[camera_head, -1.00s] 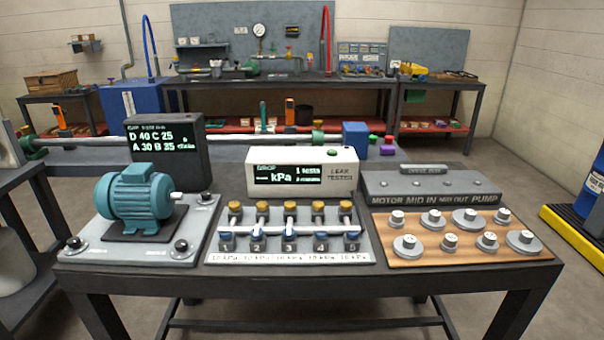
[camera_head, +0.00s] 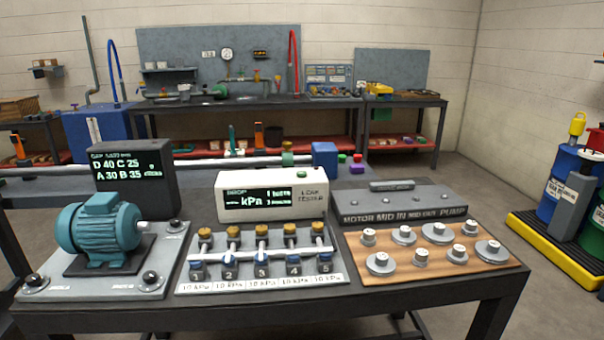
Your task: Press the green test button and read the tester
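The white leak tester (camera_head: 272,211) stands at the back middle of the bench. The green button (camera_head: 303,174) is on its top, toward the right. Its dark screen (camera_head: 258,198) reads "DROP", with dashes before "kPa"; smaller text at its right looks like a tests count of 1 and is blurred. In front of it is a manifold (camera_head: 262,254) with brass caps, blue valves numbered up to 5, and a white strip of kPa labels. Neither of my grippers is in view. Nothing touches the button.
A teal motor (camera_head: 100,227) sits on a grey plate at left, before a dark display (camera_head: 133,178) showing letters and numbers. A grey pump block (camera_head: 402,204) and a wooden board (camera_head: 427,262) with several metal discs are at right. The bench (camera_head: 400,296) fills the front.

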